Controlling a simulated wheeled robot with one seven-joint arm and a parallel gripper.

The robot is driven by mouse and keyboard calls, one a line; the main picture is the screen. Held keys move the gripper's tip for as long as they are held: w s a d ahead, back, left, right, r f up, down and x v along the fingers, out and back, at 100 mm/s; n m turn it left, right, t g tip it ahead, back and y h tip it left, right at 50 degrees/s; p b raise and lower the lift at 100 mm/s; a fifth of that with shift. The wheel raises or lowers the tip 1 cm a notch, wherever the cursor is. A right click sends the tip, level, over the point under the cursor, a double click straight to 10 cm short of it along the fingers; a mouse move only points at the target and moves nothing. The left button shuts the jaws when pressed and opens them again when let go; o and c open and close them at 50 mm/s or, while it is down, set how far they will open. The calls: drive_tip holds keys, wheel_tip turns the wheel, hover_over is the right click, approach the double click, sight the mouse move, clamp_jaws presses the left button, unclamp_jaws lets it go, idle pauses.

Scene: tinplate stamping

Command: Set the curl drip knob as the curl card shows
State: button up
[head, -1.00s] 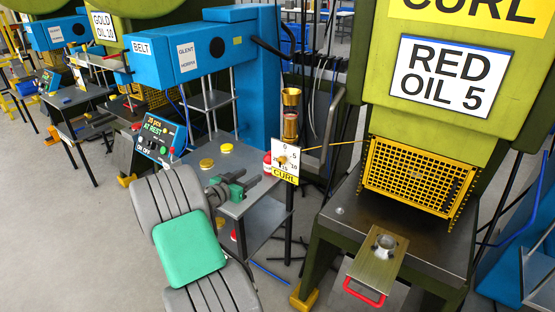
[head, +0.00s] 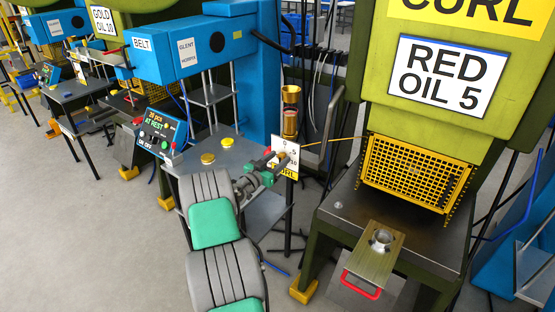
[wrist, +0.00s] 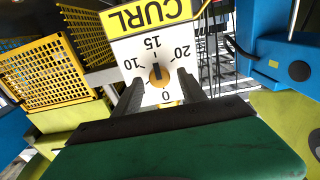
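The curl drip knob (wrist: 157,79) is a small orange knob at the middle of a white dial plate (wrist: 150,48) with a yellow CURL strip, upside down in the wrist view. A dark mark on the knob lies toward the 15; 0, 10 and 20 also show, and 5 is hidden. My gripper (wrist: 160,82) is open, with one dark finger on each side of the knob; contact cannot be told. In the head view my gripper (head: 272,160) covers part of the dial plate (head: 288,146). The curl card (head: 447,76) reads RED, OIL 5.
A brass oiler (head: 290,111) stands above the dial, with a thin tube running right to the press. A yellow mesh guard (head: 419,172) and a red-handled plate (head: 376,255) are at right. A side table with yellow discs (head: 208,158) and a control panel (head: 161,134) are at left.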

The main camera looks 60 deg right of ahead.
clamp_jaws()
idle(0.3)
